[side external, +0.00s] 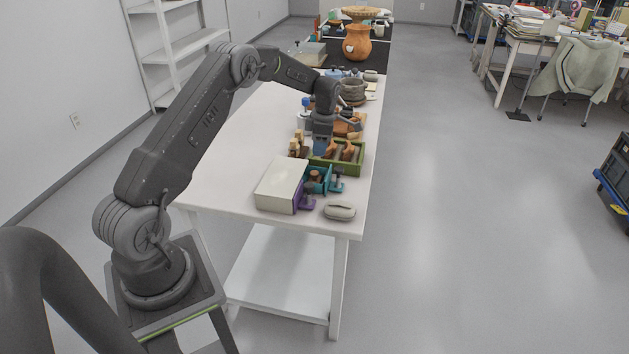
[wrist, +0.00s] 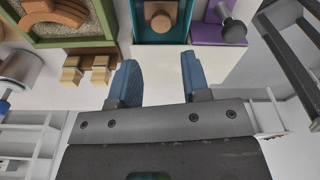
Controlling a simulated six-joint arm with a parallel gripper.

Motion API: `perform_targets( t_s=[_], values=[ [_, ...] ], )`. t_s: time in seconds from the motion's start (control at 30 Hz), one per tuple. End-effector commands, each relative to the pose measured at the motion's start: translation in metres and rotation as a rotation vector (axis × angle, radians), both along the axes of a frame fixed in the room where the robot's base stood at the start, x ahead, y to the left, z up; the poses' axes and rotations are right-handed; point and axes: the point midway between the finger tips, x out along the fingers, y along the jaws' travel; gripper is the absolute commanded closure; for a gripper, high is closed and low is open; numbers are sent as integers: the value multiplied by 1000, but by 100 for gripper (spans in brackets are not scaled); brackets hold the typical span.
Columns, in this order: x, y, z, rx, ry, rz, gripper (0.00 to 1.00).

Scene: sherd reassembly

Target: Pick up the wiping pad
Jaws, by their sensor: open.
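A pale grey rounded block (side external: 340,211), which may be the wiping pad, lies near the table's front right corner in the side view. I cannot make it out in the wrist view. My gripper (side external: 321,146) is above the table beside the green tray, farther back than the grey block and well apart from it. In the wrist view my gripper (wrist: 160,72) shows two blue fingers spread wide, with nothing between them.
A green tray (side external: 347,172) holds brown pieces. A white box (side external: 281,185) has teal (wrist: 188,30) and purple (wrist: 205,34) drawers pulled out. Small wooden blocks (wrist: 84,70) stand near my fingers. A terracotta jar (side external: 357,43) stands farther back. The table's left side is clear.

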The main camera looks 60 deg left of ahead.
Motion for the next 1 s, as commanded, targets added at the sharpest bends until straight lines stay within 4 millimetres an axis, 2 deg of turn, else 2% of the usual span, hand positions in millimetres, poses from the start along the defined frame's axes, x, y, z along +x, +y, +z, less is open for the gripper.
perform_targets(
  t_s=[0.03,0.2,0.53,0.83,1.0],
  values=[
    [-2,1,-12,-2,4,0,57],
    [-4,2,-40,-1,2,-1,57],
    [-7,4,-62,0,2,-2,57],
    [-13,7,-102,-1,2,-3,57],
    [-13,7,-105,1,-2,-3,57]
  ],
)
